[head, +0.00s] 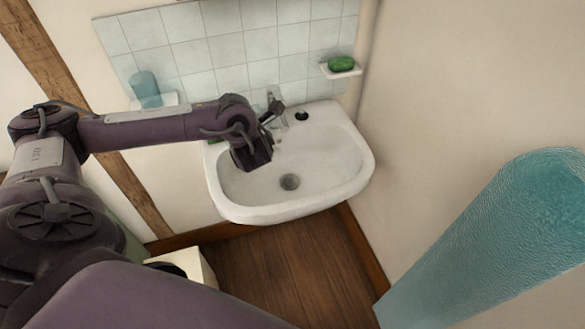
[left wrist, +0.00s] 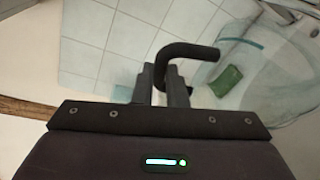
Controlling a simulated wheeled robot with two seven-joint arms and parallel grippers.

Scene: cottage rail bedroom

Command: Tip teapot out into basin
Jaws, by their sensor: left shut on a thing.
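My left gripper (head: 265,118) is over the left rear part of the white basin (head: 362,160), near the tap. In the left wrist view its fingers (left wrist: 174,84) are shut on a dark, bent bar, which I take for the teapot's handle (left wrist: 203,52). The bar curves up and to the right from the fingers. The basin floor around the drain looks empty. My right gripper is out of view.
Tiles back the basin. A teal cup (head: 146,88) stands on a shelf at the left. Green soap (head: 341,63) lies on a dish at the right. A green item (left wrist: 226,80) shows near the fingers. A large teal translucent object (head: 500,235) fills the right foreground.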

